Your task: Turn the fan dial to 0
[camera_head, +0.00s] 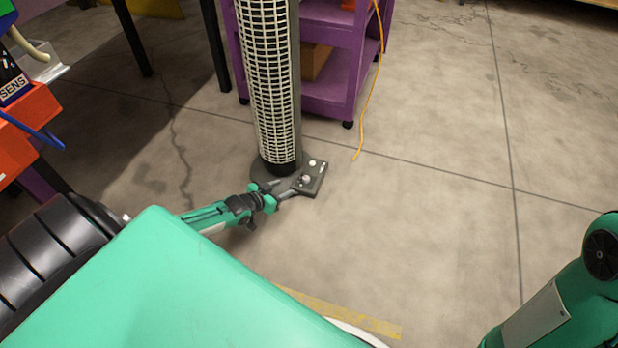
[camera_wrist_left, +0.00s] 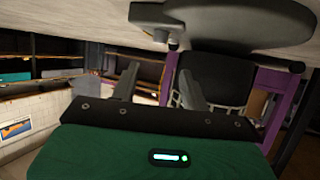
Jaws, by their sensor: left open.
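The tower fan (camera_head: 270,80) stands upright on the floor, with a white grille and a dark round base (camera_head: 262,177). A control panel (camera_head: 313,178) juts from the base to the right, with small light knobs on it. I cannot read which setting the dial has. My left gripper (camera_head: 288,187) is low at the base, its fingers close to the panel's near side. In the left wrist view the fan base (camera_wrist_left: 225,22) and panel (camera_wrist_left: 150,16) appear inverted at the top. The left gripper's fingers (camera_wrist_left: 160,82) are apart with nothing between them. My right gripper is out of view.
A purple cart (camera_head: 330,97) on casters stands behind the fan. An orange cable (camera_head: 371,90) hangs from it to the floor. An orange bin (camera_head: 30,120) is at the far left. Floor right of the fan is clear.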

